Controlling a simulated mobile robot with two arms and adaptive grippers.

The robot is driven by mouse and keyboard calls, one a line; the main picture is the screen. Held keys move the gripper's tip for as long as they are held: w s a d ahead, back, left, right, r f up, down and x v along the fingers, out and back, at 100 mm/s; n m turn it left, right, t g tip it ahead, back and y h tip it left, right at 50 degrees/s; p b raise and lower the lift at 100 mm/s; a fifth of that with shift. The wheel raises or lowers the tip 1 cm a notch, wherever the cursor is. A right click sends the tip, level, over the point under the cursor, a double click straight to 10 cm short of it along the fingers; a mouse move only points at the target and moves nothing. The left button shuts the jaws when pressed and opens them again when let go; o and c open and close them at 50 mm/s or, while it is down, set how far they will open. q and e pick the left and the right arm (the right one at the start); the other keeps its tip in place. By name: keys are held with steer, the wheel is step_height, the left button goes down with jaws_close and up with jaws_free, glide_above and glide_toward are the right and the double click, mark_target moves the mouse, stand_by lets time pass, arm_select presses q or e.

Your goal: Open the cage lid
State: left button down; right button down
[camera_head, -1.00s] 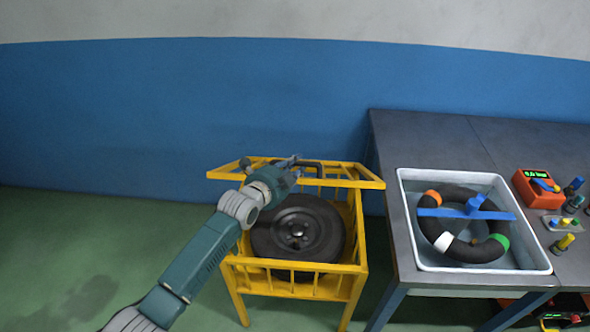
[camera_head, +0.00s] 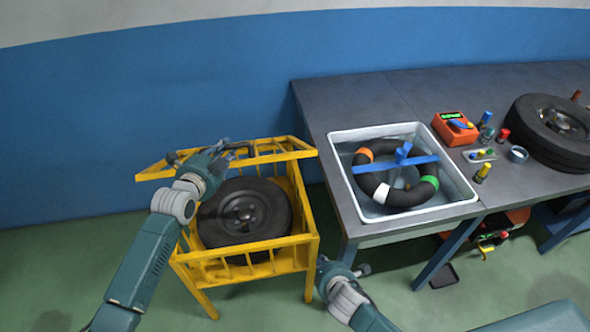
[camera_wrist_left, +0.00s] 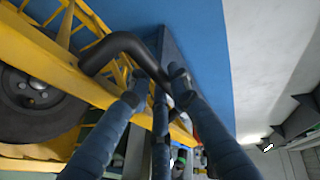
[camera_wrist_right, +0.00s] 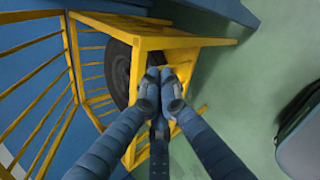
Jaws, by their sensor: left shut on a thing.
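The yellow cage (camera_head: 248,272) stands on the floor with a dark wheel (camera_head: 246,212) inside. Its yellow barred lid (camera_head: 285,148) is raised and tilted up at the back, and the wheel shows in the open top. My left gripper (camera_head: 222,160) is at the lid. In the left wrist view its fingers (camera_wrist_left: 160,85) are shut on the lid's black handle (camera_wrist_left: 125,42). My right gripper (camera_head: 345,275) is low beside the cage's right side. In the right wrist view its fingertips (camera_wrist_right: 160,88) are close together near a yellow cage corner (camera_wrist_right: 175,40); their opening is unclear.
A grey workbench (camera_head: 335,110) stands right of the cage. It carries a white water basin (camera_head: 455,210) with a dark ring, an orange device (camera_head: 455,128), small tools and a second wheel (camera_head: 550,130). A blue wall is behind. Green floor is free in front and left.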

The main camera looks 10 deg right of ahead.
arm_select(q)
steer(key=shift+r, duration=0.15)
arm_select(e)
steer(key=w+a+r+n+t, duration=0.2)
steer(key=r+n, duration=0.1)
steer(key=r, duration=0.5)
steer(key=w+a+r+n+t, duration=0.1)
steer(key=w+r+n, duration=0.25)
steer(key=r, duration=0.35)
steer(key=w+a+r+n+t, duration=0.2)
steer(key=r+n, duration=0.2)
steer(key=r, duration=0.4)
steer(key=w, duration=1.1)
steer(key=shift+d+f, duration=0.15)
steer(key=shift+w, duration=0.1)
